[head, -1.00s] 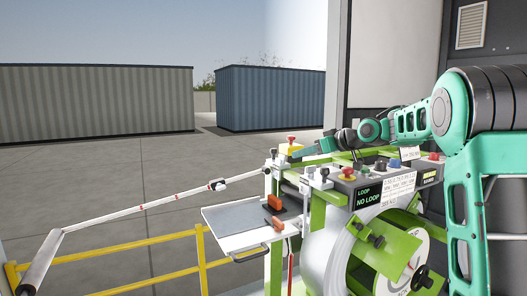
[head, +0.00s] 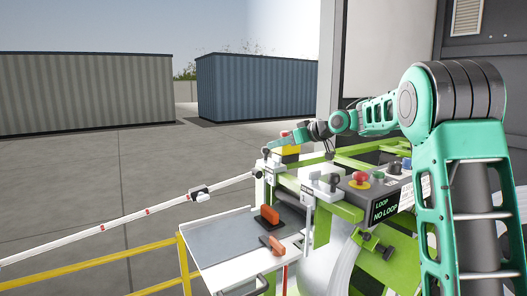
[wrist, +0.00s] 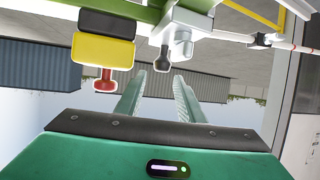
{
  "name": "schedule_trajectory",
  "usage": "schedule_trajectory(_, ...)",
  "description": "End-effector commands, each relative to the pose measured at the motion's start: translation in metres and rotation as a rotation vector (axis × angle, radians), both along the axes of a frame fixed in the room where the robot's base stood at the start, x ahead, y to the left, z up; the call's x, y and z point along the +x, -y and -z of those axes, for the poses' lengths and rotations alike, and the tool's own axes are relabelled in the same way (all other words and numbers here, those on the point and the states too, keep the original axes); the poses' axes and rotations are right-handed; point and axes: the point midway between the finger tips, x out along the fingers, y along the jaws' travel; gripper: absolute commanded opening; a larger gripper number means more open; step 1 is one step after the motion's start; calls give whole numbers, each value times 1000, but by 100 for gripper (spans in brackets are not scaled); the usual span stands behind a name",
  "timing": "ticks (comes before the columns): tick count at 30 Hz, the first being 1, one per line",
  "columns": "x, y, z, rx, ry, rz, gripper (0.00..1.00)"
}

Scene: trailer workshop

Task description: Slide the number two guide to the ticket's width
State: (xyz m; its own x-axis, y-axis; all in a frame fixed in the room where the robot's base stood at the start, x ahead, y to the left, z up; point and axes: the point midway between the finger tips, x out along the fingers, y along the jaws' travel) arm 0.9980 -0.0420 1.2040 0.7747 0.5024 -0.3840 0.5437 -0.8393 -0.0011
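My gripper (head: 297,137) is at the far end of the machine, beside a yellow block with a red knob (head: 288,151). In the wrist view, which is upside down, my two green fingers (wrist: 158,97) are apart with nothing between them. A dark knob on a pale block (wrist: 184,36) lies just beyond the fingertips. The yellow block (wrist: 104,50) is to the left of the fingers there. Two orange handles (head: 270,215) stand on the grey tray (head: 218,240).
A control panel (head: 385,190) with a red button and a "LOOP / NO LOOP" label is on the machine's near side. A white pole with red marks and a sliding collar (head: 199,194) runs off left. A yellow railing (head: 110,263) stands below it. Containers stand outside.

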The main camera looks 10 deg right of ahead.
Motion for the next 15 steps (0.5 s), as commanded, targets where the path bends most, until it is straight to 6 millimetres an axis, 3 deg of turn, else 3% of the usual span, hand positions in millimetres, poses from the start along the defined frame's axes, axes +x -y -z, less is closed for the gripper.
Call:
schedule_trajectory(6,31,-24,16,-1,-1,-4,35)
schedule_trajectory(15,55,-39,27,0,1,-4,35)
